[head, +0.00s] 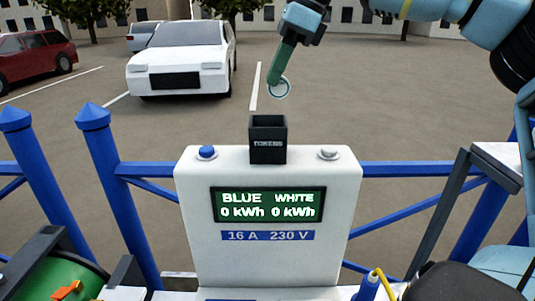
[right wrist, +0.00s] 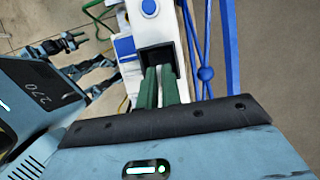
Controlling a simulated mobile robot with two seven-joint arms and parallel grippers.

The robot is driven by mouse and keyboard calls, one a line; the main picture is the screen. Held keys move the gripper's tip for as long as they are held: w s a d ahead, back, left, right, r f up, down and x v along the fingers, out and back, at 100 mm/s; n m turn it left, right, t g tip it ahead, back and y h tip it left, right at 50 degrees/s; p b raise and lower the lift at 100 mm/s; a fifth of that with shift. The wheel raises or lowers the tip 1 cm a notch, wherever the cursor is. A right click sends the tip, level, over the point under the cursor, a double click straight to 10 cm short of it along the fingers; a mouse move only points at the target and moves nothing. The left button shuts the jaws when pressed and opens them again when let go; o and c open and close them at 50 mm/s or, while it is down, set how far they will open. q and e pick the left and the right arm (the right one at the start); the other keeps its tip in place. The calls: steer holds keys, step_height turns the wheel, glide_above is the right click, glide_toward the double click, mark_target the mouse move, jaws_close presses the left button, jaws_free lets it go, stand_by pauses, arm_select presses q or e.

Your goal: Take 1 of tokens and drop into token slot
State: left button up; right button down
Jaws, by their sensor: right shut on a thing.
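My right gripper (head: 279,72) has green fingers and comes down from the top of the head view. It is shut on a pale, ring-like round token (head: 279,89) at its tips. The token is above the dark, open-topped box marked TOKENS (head: 268,143), the token slot, with a gap between them. In the right wrist view, the green fingers (right wrist: 161,86) are close together and point towards the dark slot opening (right wrist: 157,54); the token cannot be made out there.
The slot stands on a white pedestal (head: 267,265) with a BLUE/WHITE 0 kWh display (head: 268,205). A blue button (head: 206,153) and a white button (head: 328,153) flank it. Blue railings (head: 128,205) run behind. A green reel (head: 55,275) is at lower left.

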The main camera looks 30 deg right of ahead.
steer(key=c, duration=1.5)
jaws_free()
arm_select(q)
steer(key=shift+s+a+f, duration=0.15)
arm_select(e)
steer(key=v, duration=0.6)
steer(key=shift+r, duration=0.15)
arm_select(q)
steer(key=shift+s+d+f, duration=0.2)
arm_select(e)
steer(key=shift+v, duration=0.8)
arm_select(q)
steer(key=shift+a, duration=0.2)
steer(key=shift+s, duration=0.1)
